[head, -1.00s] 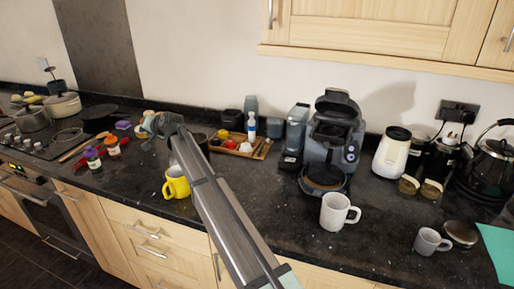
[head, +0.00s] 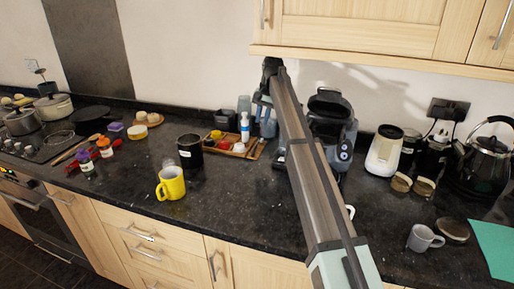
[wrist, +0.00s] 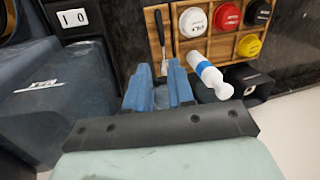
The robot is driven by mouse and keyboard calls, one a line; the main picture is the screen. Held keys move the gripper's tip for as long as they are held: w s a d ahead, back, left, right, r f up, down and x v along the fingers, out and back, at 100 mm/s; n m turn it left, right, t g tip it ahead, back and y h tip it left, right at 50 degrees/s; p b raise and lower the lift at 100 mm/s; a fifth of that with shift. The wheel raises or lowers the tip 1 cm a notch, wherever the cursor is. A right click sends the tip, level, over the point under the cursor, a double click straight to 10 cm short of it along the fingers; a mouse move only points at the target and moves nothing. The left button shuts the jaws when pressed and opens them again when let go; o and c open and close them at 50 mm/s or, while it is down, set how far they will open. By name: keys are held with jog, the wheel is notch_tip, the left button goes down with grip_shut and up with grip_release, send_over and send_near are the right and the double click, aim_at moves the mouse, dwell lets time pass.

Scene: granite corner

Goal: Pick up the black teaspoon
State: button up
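In the wrist view, a slim utensil with a black handle (wrist: 160,28), which looks like the black teaspoon, lies in a narrow side compartment of the wooden tray (wrist: 214,42). Its pale lower end points toward my gripper. My gripper (wrist: 161,84) has two blue fingers spread apart with an empty gap, roughly in line with the utensil. The height between fingers and utensil is hard to judge. In the head view, the tray (head: 239,154) stands at the back of the counter; the teaspoon is too small to make out surely. My arm reaches up beside it.
A white bottle with a blue band (wrist: 209,74) stands close to the right finger. Jars with white, red and yellow tops fill other compartments. The coffee machine (head: 334,130) is just right of the tray. A black canister (head: 189,151) and yellow mug (head: 171,183) stand left.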

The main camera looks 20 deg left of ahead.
send_over(256, 147)
jog(key=d, duration=0.1)
jog(key=f, duration=0.8)
jog(key=shift+s+d, duration=0.1)
jog(key=shift+s, duration=0.15)
jog(key=shift+w+a+f, duration=0.1)
jog(key=shift+a+f, duration=0.1)
jog(key=shift+f, duration=0.65)
jog(key=shift+a+f, duration=0.15)
jog(key=shift+f, duration=0.75)
jog(key=shift+w+a+f, duration=0.1)
jog(key=shift+a+f, duration=0.1)
jog(key=shift+f, duration=0.65)
grip_shut()
